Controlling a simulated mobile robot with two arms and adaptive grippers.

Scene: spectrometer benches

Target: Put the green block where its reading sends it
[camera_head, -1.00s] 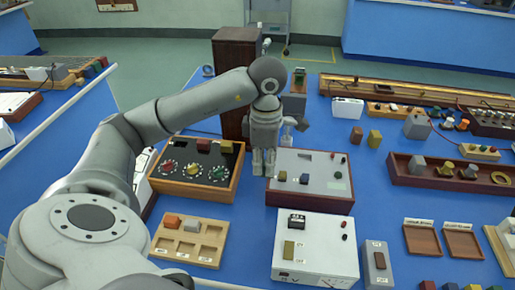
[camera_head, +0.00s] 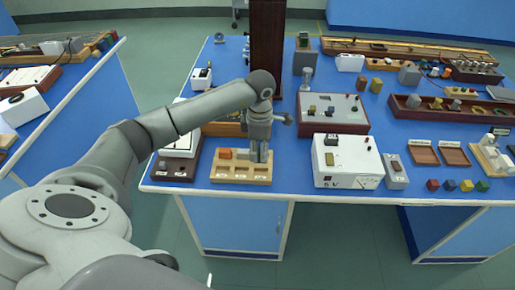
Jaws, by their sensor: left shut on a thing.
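My left gripper (camera_head: 259,156) points down over the back right part of a wooden tray (camera_head: 240,181) with several compartments. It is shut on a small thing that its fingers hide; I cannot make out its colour. In the tray's back row an orange block (camera_head: 225,154) sits at the left and a grey block (camera_head: 242,155) beside it. The front compartments look empty, with small pale labels. A small green block (camera_head: 483,186) stands at the right end of a row near the table's front edge. My right gripper is out of view.
A white meter box (camera_head: 346,162) stands right of the tray, with a grey box (camera_head: 394,172) beside it. A tall dark wooden cabinet (camera_head: 267,40) rises behind my gripper. Two brown shallow trays (camera_head: 424,156) lie farther right. The table's front edge is just before the tray.

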